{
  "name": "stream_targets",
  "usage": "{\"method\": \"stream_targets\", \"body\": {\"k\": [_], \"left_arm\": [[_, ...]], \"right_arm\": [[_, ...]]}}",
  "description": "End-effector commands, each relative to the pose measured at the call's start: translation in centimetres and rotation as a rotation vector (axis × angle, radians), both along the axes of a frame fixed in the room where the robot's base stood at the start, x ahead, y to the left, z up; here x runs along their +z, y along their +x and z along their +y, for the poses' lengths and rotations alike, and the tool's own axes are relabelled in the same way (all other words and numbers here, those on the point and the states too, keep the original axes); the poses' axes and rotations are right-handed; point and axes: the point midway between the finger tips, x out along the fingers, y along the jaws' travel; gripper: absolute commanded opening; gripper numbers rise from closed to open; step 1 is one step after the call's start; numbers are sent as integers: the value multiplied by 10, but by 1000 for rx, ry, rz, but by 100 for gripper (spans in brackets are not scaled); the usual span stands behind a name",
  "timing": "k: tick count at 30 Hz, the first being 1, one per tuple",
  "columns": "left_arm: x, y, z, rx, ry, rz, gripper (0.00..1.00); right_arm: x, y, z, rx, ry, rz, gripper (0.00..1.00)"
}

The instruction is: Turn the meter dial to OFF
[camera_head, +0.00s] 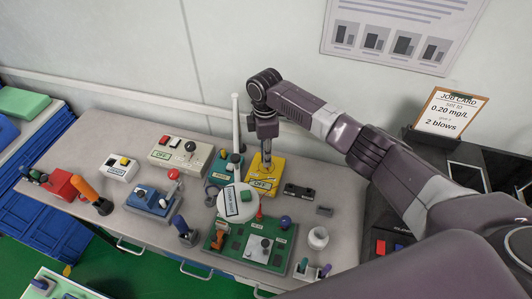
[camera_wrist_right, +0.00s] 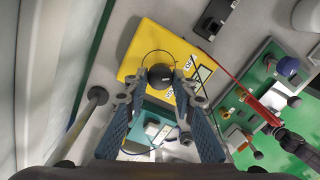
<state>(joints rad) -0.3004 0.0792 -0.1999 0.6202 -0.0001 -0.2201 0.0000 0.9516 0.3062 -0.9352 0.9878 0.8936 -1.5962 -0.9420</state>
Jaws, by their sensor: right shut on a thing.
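The yellow meter (camera_head: 282,178) lies on the bench near the back wall, with a white label reading OFF on its face. It also shows in the wrist view as a yellow plate (camera_wrist_right: 150,42) with white labels. Its round dark dial (camera_wrist_right: 160,76) sits between the fingers of my right gripper (camera_wrist_right: 159,84). In the head view my right gripper (camera_head: 266,158) points straight down at the meter and hides the dial. The gripper is shut on the dial. Where the dial's mark points cannot be made out. My left gripper is not in view.
A white post (camera_head: 236,125) stands just left of my right gripper. A round white device (camera_head: 238,203) and a green board (camera_head: 272,249) lie in front of the meter. A black box (camera_head: 298,192) sits to its right. A job card (camera_head: 449,112) stands at the right.

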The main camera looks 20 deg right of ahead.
Motion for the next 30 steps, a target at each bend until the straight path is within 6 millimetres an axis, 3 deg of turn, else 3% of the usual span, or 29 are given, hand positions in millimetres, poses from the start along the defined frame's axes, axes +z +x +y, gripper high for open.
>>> {"method": "stream_targets", "body": {"k": [12,27,28,30], "left_arm": [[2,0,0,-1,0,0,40],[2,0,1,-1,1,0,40],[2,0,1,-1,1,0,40],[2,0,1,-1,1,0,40]], "right_arm": [[2,1,0,166,1,-4,0],[2,2,0,183,0,-5,0],[2,2,0,183,0,-5,25],[2,2,0,183,0,-5,33]]}}
